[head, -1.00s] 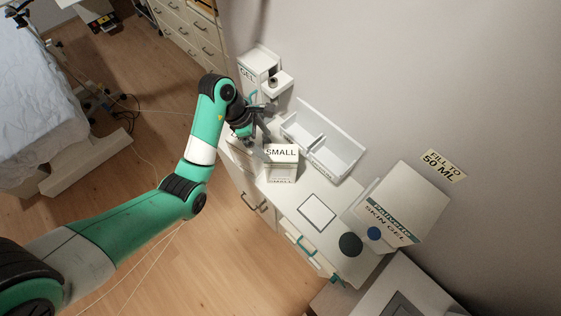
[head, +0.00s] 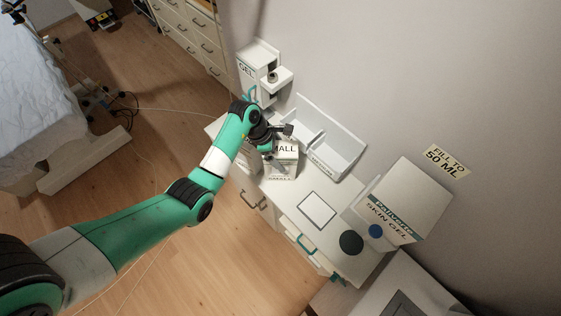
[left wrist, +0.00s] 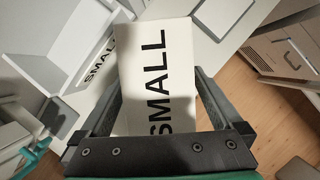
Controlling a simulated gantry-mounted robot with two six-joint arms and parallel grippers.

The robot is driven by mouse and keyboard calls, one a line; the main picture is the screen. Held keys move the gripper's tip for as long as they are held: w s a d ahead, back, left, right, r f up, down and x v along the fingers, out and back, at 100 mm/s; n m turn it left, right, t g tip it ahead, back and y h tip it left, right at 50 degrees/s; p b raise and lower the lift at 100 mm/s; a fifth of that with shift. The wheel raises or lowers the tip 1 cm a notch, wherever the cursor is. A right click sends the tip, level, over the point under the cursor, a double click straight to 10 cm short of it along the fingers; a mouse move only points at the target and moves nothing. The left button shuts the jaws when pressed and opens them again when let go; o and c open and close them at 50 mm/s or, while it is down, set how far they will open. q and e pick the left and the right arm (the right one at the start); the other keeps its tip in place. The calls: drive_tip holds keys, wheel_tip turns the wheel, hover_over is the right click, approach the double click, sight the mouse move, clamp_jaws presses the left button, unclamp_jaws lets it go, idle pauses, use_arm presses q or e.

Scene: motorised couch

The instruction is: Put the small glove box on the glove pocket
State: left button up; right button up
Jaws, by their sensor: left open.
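The small glove box (head: 284,172), white with black SMALL lettering, stands on the counter. My left gripper (head: 279,141) is open at the top of it and hides part of its lettering. In the left wrist view the box (left wrist: 157,65) lies between the two spread fingers; I cannot tell whether they touch it. A white divided tray (head: 345,153), apparently the glove pocket, stands against the wall behind and right of the box. In the left wrist view a SMALL label (left wrist: 100,62) shows on a white front at upper left. My right gripper is not in view.
Another white box (head: 246,158) stands left of the small box, partly behind my arm. A GEL dispenser (head: 257,66) stands at the back. A white square (head: 317,208), a dark round item (head: 351,242) and a skin gel box (head: 400,205) lie to the right.

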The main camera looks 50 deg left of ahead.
use_arm(q)
drive_tip(key=shift+f, duration=0.1)
drive_tip(key=shift+c, duration=0.3)
clamp_jaws()
